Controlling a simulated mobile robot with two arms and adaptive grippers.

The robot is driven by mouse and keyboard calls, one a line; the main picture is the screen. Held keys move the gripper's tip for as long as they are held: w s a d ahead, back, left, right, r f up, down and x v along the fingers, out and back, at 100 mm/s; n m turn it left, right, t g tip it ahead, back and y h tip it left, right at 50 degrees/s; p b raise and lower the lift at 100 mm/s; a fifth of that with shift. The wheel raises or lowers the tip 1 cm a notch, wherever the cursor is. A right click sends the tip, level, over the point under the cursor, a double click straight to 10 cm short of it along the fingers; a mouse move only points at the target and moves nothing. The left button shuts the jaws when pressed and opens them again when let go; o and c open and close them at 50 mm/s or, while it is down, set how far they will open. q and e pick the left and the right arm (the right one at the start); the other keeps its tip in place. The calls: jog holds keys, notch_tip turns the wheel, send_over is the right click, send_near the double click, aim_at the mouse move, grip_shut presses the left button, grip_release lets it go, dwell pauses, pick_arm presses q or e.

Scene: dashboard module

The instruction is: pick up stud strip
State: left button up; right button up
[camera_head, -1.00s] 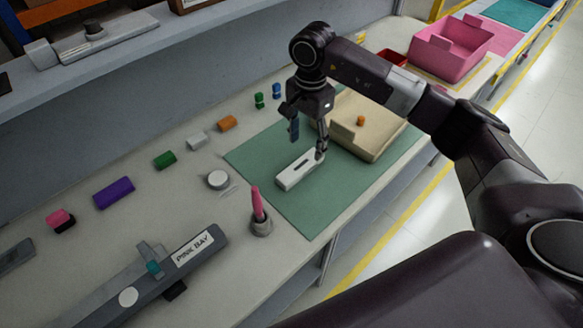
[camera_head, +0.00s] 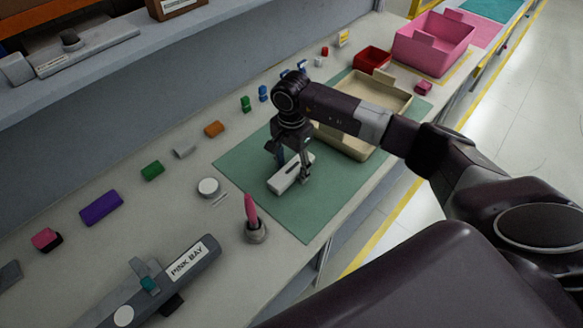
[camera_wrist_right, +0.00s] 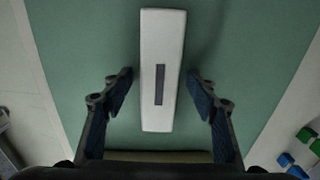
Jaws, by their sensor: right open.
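The stud strip appears to be the long white block (camera_head: 286,178) with a dark narrow slot, lying flat on the green mat (camera_head: 306,222). In the right wrist view the white block (camera_wrist_right: 162,40) stands lengthwise between the two fingers. My right gripper (camera_wrist_right: 160,75) is open, with one finger on each side of the block and a visible gap to both sides. In the head view the right gripper (camera_head: 292,171) points down over the block, and one finger hides part of it. My left gripper is not in view.
A beige tray (camera_head: 398,98) sits behind the right arm on the mat. A pink marker in a holder (camera_head: 252,215) stands near the front edge. A pink bin (camera_head: 430,45) is far right.

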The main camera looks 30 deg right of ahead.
jog(key=c, duration=1.3)
jog(key=shift+r, duration=0.1)
